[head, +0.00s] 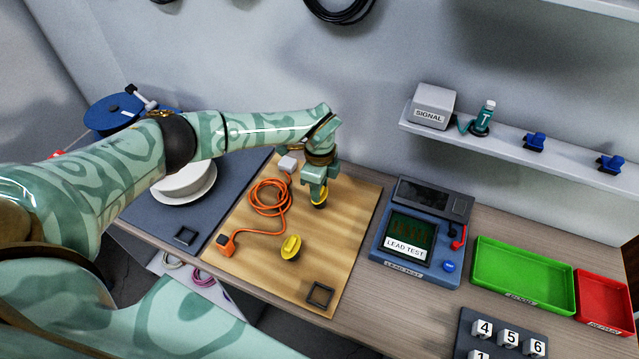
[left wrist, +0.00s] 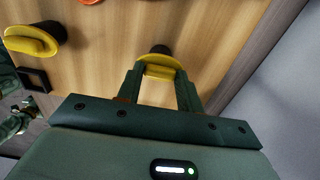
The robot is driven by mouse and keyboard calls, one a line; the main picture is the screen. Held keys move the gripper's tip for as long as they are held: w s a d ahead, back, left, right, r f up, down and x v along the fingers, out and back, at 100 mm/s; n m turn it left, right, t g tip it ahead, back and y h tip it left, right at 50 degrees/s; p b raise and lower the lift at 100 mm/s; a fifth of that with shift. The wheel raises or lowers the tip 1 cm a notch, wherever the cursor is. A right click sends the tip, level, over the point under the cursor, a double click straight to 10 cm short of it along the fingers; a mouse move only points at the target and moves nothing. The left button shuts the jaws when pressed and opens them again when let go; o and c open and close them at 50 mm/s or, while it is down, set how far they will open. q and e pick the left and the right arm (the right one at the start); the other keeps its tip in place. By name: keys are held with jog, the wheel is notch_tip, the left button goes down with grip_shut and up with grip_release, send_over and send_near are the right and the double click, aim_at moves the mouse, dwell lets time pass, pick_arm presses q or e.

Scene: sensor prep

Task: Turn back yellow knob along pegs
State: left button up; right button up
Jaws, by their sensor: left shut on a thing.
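My left gripper (head: 319,188) points down over the back right part of the wooden board (head: 345,230). Its two fingers are closed on a yellow knob (head: 319,204) with a dark base. In the left wrist view the same knob (left wrist: 160,66) sits between the fingertips, its yellow grip across the gap. A second yellow knob (head: 291,246) with a dark base stands apart, nearer the board's front; it also shows in the left wrist view (left wrist: 32,40). No pegs can be made out.
An orange cable (head: 268,197) lies coiled left of the gripper. A small dark square frame (head: 320,295) is at the board's front. The blue lead test unit (head: 412,240) stands right of the board, then a green tray (head: 522,275) and a red tray (head: 605,303). A shelf (head: 520,143) hangs behind.

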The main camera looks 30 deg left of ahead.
pick_arm(q)
jog(key=shift+w+r, duration=0.1)
jog(key=o, duration=1)
notch_tip(320, 180, up, 16)
jog(key=shift+r+p, duration=0.1)
jog(key=shift+p, duration=0.7)
